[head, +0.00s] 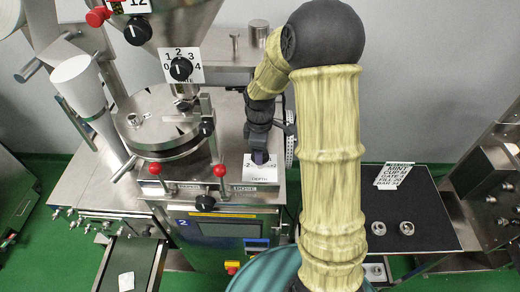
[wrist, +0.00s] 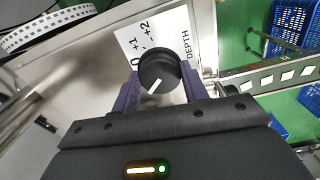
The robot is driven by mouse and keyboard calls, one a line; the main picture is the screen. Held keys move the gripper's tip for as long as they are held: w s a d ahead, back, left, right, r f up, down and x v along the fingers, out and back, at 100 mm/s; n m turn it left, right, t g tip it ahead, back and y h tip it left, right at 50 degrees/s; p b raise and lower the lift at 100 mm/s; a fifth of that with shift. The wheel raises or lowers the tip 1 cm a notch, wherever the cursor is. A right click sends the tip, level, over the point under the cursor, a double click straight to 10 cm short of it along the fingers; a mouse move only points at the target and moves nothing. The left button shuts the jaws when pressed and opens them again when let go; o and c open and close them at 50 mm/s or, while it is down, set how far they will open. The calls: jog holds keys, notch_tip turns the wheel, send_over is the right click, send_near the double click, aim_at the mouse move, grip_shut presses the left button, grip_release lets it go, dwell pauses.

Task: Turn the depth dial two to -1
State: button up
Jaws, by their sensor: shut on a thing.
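The depth dial (wrist: 160,66) is a round black knob with a white pointer line. It sits on a white plate (wrist: 124,38) marked DEPTH, with 0, +1 and +2 readable in the wrist view. My gripper (wrist: 158,82) is shut on the knob, one purple finger on each side. The pointer line slants to the lower left, past the 0 mark. The numbers on that side are hidden by the left finger. In the head view my gripper (head: 260,156) covers the knob, and the DEPTH plate (head: 262,178) shows below it.
Another black dial (head: 181,69) on a 0-to-4 plate is on the upper hopper. Red-knobbed levers (head: 220,171) stand left of the depth plate. A white perforated reel (wrist: 45,30) is at upper left in the wrist view. A black mat (head: 430,230) with metal rings lies at right.

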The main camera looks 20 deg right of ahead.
jog(key=o, duration=1)
jog(key=shift+r, duration=0.1)
notch_tip(320, 180, up, 17)
jog(key=b, duration=0.3)
jog(key=shift+r, duration=0.15)
jog(key=s+f+m+t+b, duration=0.1)
jog(key=s+f+m+t, duration=0.1)
jog(key=s+f+m, duration=1.1)
notch_tip(320, 180, down, 2)
jog(key=shift+s+a+f+t, duration=0.15)
jog(key=shift+s+a+t, duration=0.2)
jog(key=shift+s, duration=0.2)
